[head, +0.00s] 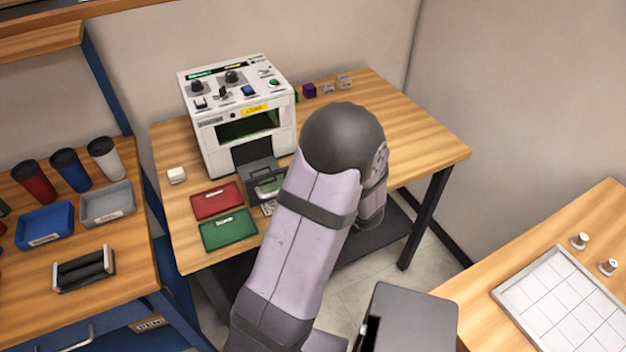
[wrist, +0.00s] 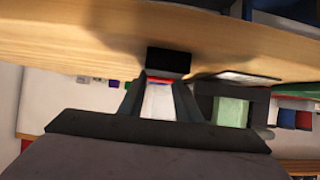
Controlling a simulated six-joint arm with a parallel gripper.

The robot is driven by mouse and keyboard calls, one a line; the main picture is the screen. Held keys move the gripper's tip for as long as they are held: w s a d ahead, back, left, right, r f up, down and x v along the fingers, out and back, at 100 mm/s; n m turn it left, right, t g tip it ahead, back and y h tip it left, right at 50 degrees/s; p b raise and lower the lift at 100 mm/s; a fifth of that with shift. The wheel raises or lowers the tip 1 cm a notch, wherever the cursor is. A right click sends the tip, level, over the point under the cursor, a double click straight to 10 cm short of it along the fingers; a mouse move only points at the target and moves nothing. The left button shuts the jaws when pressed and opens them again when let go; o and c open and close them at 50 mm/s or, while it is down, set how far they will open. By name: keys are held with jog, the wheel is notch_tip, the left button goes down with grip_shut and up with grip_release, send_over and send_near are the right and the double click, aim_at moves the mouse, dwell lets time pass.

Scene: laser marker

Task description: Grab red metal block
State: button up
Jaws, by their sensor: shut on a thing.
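My gripper (wrist: 160,82) shows in the wrist view with its two dark fingers close together. It is shut on a small piece of which only a thin red edge (wrist: 158,80) shows between the fingertips; I take it for the red metal block. A black block-like shape (wrist: 168,62) lies just past the fingertips, against the wooden table (wrist: 70,45); I cannot tell whether it touches the held piece. In the head view my arm hides the gripper and the red block.
The white laser marker (head: 240,118) stands on the table with a grey fixture (head: 258,172) before it. Red (head: 216,202) and green (head: 228,232) trays lie in front. A purple block (head: 309,90) and small grey pieces (head: 343,82) sit at the back. The table's right side is clear.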

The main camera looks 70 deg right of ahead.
notch_tip(320, 180, up, 10)
jog(key=p, duration=0.2)
dwell(0.3)
